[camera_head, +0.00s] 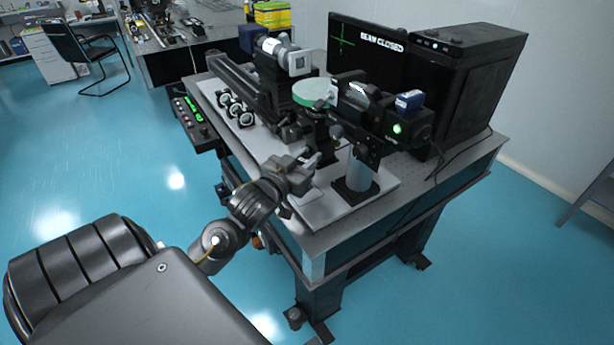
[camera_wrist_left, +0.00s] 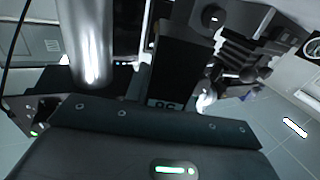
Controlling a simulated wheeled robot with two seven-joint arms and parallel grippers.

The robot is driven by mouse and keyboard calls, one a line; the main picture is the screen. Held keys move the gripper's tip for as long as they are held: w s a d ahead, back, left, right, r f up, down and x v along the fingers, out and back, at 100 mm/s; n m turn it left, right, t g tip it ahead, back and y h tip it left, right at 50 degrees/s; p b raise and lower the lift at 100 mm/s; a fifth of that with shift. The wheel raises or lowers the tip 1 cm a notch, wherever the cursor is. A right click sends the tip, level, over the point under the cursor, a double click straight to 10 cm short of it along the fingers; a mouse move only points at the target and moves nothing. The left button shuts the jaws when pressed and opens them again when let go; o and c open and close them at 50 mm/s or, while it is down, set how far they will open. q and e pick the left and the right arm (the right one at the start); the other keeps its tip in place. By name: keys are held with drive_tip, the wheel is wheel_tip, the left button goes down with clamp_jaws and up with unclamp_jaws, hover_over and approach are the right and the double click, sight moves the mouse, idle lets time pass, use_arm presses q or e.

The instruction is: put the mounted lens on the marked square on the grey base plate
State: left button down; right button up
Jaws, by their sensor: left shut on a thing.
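My left gripper (camera_head: 308,163) reaches over the front edge of the table in the head view. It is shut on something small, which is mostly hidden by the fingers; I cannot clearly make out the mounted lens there. The light grey base plate (camera_head: 325,211) lies on the table below and beyond the gripper. A pale square patch (camera_head: 304,196) shows on the plate just under the gripper, but I cannot tell its marking for sure. In the left wrist view a small bright piece (camera_wrist_left: 205,102) shows near the middle; what it is remains unclear. My right gripper is not in view.
A thick grey post (camera_head: 361,172) on a black foot stands close right of the gripper; its shiny column (camera_wrist_left: 88,45) shows in the wrist view. Round black-rimmed mounts (camera_head: 234,108) stand at the plate's left. A green disc (camera_head: 314,92) and black optics stand behind. A monitor (camera_head: 366,55) reads "BEAM CLOSED".

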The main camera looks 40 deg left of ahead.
use_arm(q)
drive_tip(key=shift+w+a+f, duration=0.3)
drive_tip(key=shift+w+f, duration=0.1)
drive_tip(key=shift+f, duration=0.15)
drive_tip(key=shift+w+a+f, duration=0.3)
drive_tip(key=shift+w+f, duration=0.05)
drive_tip(key=shift+f, duration=0.2)
wheel_tip(320, 180, down, 2)
drive_tip(key=shift+f, duration=0.5)
drive_tip(key=shift+f, duration=0.1)
drive_tip(key=c, duration=1.2)
unclamp_jaws()
drive_tip(key=shift+f, duration=0.1)
drive_tip(key=shift+o, duration=0.2)
drive_tip(key=shift+r, duration=0.25)
drive_tip(key=s+d+b, duration=0.1)
drive_tip(key=s, duration=1.1)
drive_tip(key=shift+b, duration=0.4)
